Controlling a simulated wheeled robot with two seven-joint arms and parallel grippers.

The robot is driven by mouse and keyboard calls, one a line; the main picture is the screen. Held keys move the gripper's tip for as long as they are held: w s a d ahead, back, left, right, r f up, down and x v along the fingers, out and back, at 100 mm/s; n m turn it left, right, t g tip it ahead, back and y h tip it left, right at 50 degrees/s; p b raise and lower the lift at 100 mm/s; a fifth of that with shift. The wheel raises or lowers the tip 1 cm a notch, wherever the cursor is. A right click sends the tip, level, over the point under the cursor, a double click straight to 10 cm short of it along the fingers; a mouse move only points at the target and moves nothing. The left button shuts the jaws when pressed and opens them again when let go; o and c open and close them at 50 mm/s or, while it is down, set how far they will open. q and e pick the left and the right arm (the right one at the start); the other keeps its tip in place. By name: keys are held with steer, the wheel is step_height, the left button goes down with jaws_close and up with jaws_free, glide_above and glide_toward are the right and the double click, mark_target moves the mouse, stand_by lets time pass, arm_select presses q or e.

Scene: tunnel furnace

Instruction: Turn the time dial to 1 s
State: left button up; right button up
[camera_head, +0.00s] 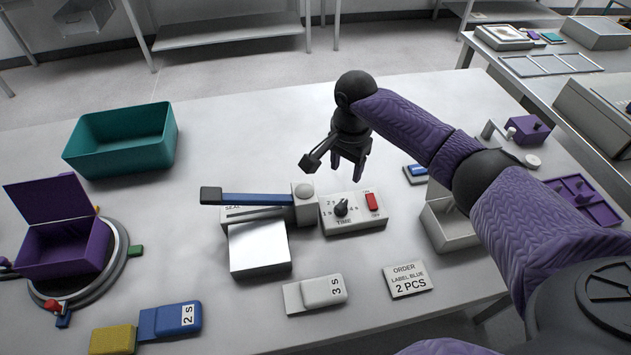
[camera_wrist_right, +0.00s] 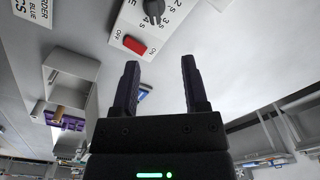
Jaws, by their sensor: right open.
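The time dial (camera_head: 341,208) is a black knob on a white control box (camera_head: 356,225) marked TIME, with 1 s at its left, 2 s above and 4 s at its right. I cannot tell surely which mark the knob points at. In the right wrist view the knob (camera_wrist_right: 153,14) shows at the top edge, partly cut off. My right gripper (camera_head: 349,166) is open and empty, above and behind the box, apart from the dial; its fingers (camera_wrist_right: 160,68) also show in the wrist view. My left gripper is out of view.
A red switch (camera_head: 372,201) marked ON and OFF is beside the dial. The sealer with its blue lever (camera_head: 255,199) stands left of the box. A white bin (camera_head: 447,232) stands right. An order card (camera_head: 408,279) and a 3 s block (camera_head: 322,292) lie in front.

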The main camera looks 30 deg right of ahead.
mark_target(343, 202)
steer(key=f+b, duration=0.1)
steer(key=f, duration=0.2)
steer(key=f+b, duration=0.1)
steer(key=f, duration=0.2)
steer(key=f+b, duration=0.2)
steer(key=f, duration=0.1)
steer(key=shift+s+a+f, duration=0.1)
steer(key=shift+s+f, duration=0.2)
steer(key=shift+f, duration=0.2)
jaws_close()
